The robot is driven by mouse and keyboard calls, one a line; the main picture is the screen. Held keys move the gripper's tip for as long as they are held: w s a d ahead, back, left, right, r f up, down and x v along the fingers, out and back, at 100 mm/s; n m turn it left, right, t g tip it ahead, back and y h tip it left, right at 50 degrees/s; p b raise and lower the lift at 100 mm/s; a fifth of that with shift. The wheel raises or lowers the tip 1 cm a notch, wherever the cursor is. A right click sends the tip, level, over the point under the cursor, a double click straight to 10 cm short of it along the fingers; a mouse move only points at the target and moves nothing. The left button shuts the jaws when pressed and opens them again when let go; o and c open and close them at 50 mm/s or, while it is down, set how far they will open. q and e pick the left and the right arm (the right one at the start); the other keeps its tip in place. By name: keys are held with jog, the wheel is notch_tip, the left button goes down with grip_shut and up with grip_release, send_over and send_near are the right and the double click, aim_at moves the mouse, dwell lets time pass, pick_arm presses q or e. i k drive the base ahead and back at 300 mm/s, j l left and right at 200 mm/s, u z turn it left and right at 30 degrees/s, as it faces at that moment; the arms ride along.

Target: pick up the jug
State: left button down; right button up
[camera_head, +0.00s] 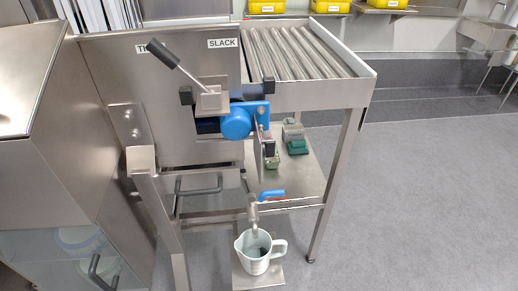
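The jug (254,254) is a pale, whitish open-topped measuring jug with its handle (280,248) on the right and a spout on the left. It stands upright on a small metal shelf (242,275) low in the picture, directly under a tap outlet (254,222). Something dark shows inside it, but I cannot tell what. Neither of my grippers is in view.
A blue tap lever (271,195) sits just above the jug. The steel machine with a tension lever (176,67) stands over it, and a table leg (338,185) is to the right. Grey floor (430,200) is clear on the right; a steel cabinet (30,180) stands left.

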aim_at(255, 256)
jog(key=k+j+u, duration=0.1)
jog(key=u, duration=0.25)
jog(key=k+j+u, duration=0.3)
jog(key=i+l, duration=0.05)
jog(key=l, duration=0.05)
